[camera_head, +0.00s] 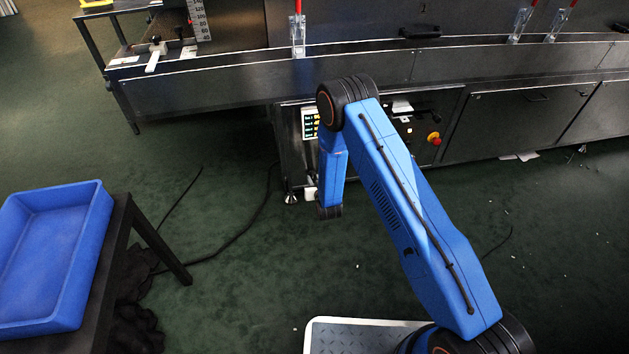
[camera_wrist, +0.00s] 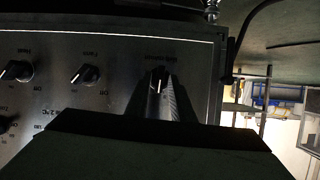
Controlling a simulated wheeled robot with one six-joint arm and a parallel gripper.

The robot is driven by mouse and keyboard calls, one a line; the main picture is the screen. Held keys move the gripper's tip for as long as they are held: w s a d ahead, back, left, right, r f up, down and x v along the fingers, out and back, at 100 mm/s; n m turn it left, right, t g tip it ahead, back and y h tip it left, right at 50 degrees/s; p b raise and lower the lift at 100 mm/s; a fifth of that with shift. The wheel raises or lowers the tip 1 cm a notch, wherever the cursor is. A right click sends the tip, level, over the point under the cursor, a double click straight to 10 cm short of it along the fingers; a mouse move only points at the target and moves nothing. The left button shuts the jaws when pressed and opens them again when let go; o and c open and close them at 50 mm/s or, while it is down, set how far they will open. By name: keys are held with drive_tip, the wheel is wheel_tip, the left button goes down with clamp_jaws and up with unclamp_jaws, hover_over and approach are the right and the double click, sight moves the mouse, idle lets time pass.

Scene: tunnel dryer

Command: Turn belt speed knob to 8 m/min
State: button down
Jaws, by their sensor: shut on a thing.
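A control panel (camera_wrist: 60,55) of brushed metal fills the left of the wrist view, its lettering upside down. A dark knob (camera_wrist: 158,72) with a pale pointer line sits at the panel's right, under small print too blurred to read. My gripper (camera_wrist: 159,82) is shut on this knob, one finger on each side. The fingers cover part of the knob and its scale, so I cannot tell the set value. In the head view my arm hides the gripper and the knob.
Other black knobs, a middle one (camera_wrist: 86,75) and a left one (camera_wrist: 17,71), share the panel. In the head view, a red-and-yellow stop button (camera_head: 434,138) is on the dryer front (camera_head: 480,125). A blue crate (camera_head: 90,225) stands on a table at left. Cables cross the open floor.

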drive_tip(key=shift+w+a+n+t+h, duration=0.1)
drive_tip(key=shift+a+n+t+h, duration=0.1)
drive_tip(key=shift+n+h, duration=0.45)
drive_tip(key=shift+a+n+t+h, duration=0.1)
drive_tip(key=shift+n+t+h, duration=0.1)
drive_tip(key=shift+n+h, duration=0.45)
drive_tip(key=shift+n, duration=0.3)
drive_tip(key=c, duration=1.8)
unclamp_jaws()
drive_tip(key=v, duration=1.7)
drive_tip(key=shift+d, duration=0.25)
